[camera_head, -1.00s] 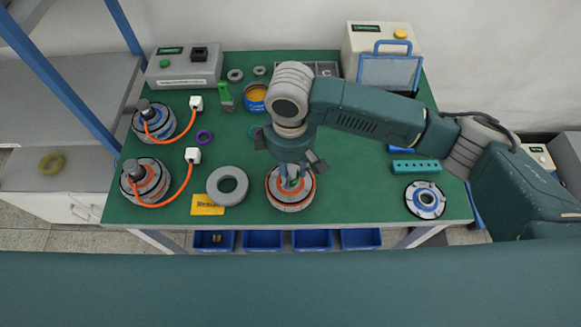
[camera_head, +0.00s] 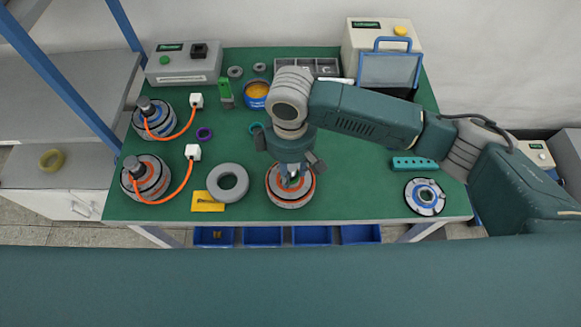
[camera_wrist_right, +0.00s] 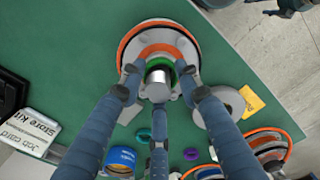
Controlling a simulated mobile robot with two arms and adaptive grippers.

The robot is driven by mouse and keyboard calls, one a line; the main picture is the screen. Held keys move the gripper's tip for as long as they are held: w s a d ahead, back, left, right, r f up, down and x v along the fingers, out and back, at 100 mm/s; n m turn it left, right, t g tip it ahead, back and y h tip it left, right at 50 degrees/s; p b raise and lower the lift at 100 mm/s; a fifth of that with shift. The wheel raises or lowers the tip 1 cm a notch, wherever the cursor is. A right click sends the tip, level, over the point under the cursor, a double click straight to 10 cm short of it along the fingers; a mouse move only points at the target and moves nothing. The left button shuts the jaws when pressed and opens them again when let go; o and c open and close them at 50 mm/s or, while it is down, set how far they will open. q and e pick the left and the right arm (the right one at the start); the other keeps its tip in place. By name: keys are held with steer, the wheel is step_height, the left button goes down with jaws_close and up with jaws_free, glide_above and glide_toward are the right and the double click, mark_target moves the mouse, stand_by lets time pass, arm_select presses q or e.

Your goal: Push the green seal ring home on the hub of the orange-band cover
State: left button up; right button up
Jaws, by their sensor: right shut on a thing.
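The orange-band cover (camera_head: 290,200) lies on the green table in front of me, a grey disc with an orange band. In the right wrist view the cover (camera_wrist_right: 128,58) shows from above, with a silver shaft end (camera_wrist_right: 158,87) at its middle. The green seal ring (camera_wrist_right: 161,63) is around the hub there; I cannot tell whether it is fully seated. My right gripper (camera_head: 291,180) points down over the cover. Its three fingers (camera_wrist_right: 158,90) are closed in around the hub and the green ring, hiding part of them. My left gripper is not in view.
A grey ring (camera_head: 228,183) and a yellow card (camera_head: 207,202) lie left of the cover. Two motors (camera_head: 146,178) with orange cables stand at the left. A purple ring (camera_head: 204,134) and a teal ring (camera_head: 256,128) lie behind. A blue-ringed disc (camera_head: 425,197) lies right; table between is clear.

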steer(key=shift+s+f+p, duration=0.1)
steer(key=shift+f+p, duration=0.15)
steer(key=shift+p, duration=0.8)
stand_by(1.9)
steer(key=shift+s+f, duration=0.15)
steer(key=shift+f, duration=0.05)
stand_by(0.8)
steer(key=o, duration=0.8)
steer(key=shift+o, duration=0.2)
steer(key=shift+r, duration=0.2)
steer(key=shift+w+r, duration=0.2)
steer(key=shift+r, duration=0.1)
step_height(320, 180, up, 11)
steer(key=shift+r, duration=0.1)
steer(key=shift+s, duration=0.1)
